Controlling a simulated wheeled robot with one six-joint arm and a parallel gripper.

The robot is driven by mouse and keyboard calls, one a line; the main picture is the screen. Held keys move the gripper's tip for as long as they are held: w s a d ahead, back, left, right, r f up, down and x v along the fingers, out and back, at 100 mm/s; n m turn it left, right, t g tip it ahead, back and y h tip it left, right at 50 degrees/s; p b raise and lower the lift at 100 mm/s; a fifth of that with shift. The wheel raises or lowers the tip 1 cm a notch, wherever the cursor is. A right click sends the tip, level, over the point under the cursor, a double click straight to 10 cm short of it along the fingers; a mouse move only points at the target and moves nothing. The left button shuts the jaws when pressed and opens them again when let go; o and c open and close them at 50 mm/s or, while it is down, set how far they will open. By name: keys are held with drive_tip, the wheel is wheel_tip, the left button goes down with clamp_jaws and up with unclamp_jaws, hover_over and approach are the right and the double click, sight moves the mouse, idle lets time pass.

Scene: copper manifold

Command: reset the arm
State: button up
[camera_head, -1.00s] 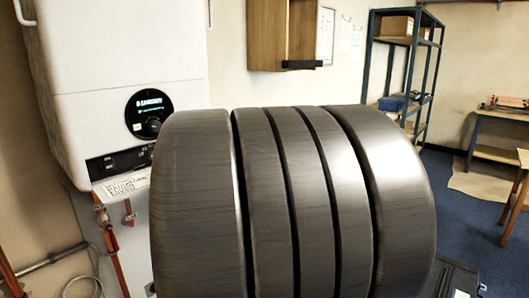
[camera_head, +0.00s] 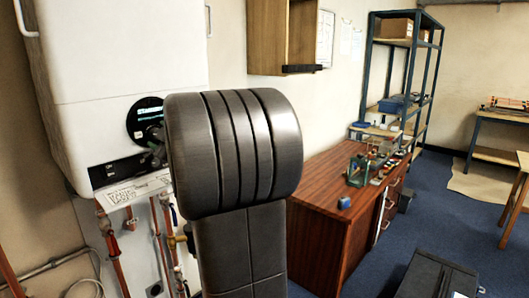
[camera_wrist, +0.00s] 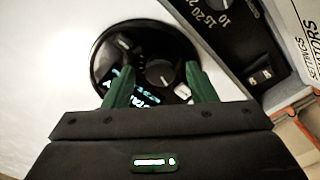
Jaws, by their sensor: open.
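My gripper (camera_wrist: 162,92) shows in the wrist view with its two green fingers apart and nothing between them. It is in front of the boiler's round black control dial panel (camera_wrist: 145,60), which has a grey knob and a lit display. Whether the fingertips touch the panel I cannot tell. In the head view my dark grey arm link covers the middle of the picture and part of the round panel (camera_head: 143,118). The gripper is mostly hidden there, beside the panel on the white boiler (camera_head: 110,60).
Copper pipes (camera_head: 113,255) run below the boiler. A brown wooden desk (camera_head: 320,190) with small items stands right of my arm. A blue metal shelf (camera_head: 365,75) is at the back. A dark case (camera_head: 430,275) lies on the floor. The blue carpet at right is partly clear.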

drive_tip(key=s+d+m+p, duration=0.5)
drive_tip(key=d+m, duration=0.1)
drive_tip(key=m, duration=0.2)
drive_tip(key=shift+s+d, duration=0.2)
drive_tip(key=shift+s, duration=0.15)
idle(0.4)
